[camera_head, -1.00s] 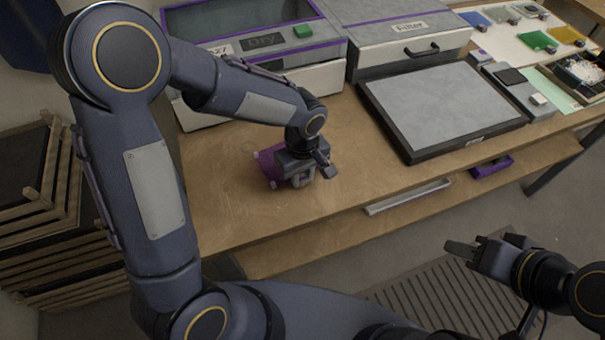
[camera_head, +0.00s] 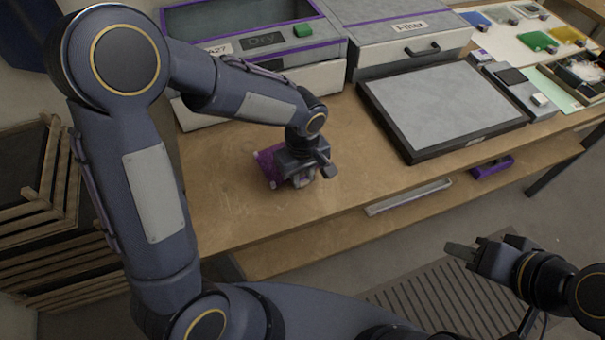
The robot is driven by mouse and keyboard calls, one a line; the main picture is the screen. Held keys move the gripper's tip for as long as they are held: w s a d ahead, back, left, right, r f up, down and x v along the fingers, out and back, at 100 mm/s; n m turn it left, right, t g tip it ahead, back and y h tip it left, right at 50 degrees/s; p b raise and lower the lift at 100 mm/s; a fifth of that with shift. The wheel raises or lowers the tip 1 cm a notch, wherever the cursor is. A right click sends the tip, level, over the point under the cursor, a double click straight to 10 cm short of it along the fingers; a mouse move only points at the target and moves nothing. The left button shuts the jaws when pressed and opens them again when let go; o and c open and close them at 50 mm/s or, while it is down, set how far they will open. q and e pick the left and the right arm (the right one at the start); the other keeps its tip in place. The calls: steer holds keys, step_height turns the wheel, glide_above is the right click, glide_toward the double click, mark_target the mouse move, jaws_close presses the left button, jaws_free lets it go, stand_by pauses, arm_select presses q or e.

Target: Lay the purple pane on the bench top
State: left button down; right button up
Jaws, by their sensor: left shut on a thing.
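The purple pane (camera_head: 268,163) shows at the left side of my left gripper, over the wooden bench top (camera_head: 240,212). Most of the pane is hidden behind the gripper. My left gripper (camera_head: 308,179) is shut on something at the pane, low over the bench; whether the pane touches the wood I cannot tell. My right gripper (camera_head: 462,248) is off the front of the bench, over the floor, with nothing seen in it. Its finger gap is not clear from this angle.
A box labelled Dry (camera_head: 262,42) and a box labelled Filter (camera_head: 408,30) stand at the back. A grey panel with a black frame (camera_head: 440,105) lies right of my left gripper. Coloured panes (camera_head: 538,41) sit at far right. The front-left bench is clear.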

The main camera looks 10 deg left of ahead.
arm_select(q)
steer(key=shift+f, duration=0.2)
stand_by(0.3)
steer(key=c, duration=1.1)
jaws_free()
step_height(320, 180, up, 8)
steer(key=shift+f, duration=0.25)
step_height(320, 180, up, 9)
steer(key=p, duration=0.7)
steer(key=shift+r, duration=0.15)
